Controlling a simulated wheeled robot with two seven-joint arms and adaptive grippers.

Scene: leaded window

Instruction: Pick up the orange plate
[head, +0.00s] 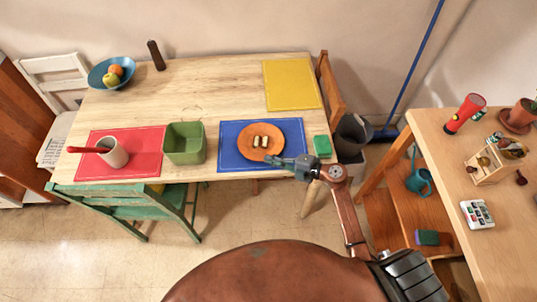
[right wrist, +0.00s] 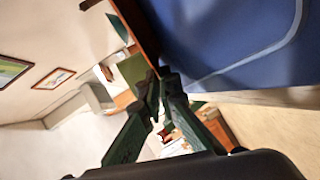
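The orange plate (head: 251,151) lies on the blue placemat (head: 229,150) near the table's front edge, with small pale food pieces (head: 261,141) in its middle. My right gripper (head: 270,159) reaches in from the right at the plate's near rim. In the right wrist view its fingertips (right wrist: 163,76) are close together at the end of the plate's dark edge (right wrist: 136,27) and appear shut on the rim. The blue placemat (right wrist: 225,35) fills the upper right there. I cannot tell whether the plate is clear of the mat. My left gripper is not in view.
A green bin (head: 185,155) stands left of the blue placemat. A green block (head: 322,146) lies just right of it. The yellow placemat (head: 291,84) is empty. A green chair (head: 125,212) stands in front.

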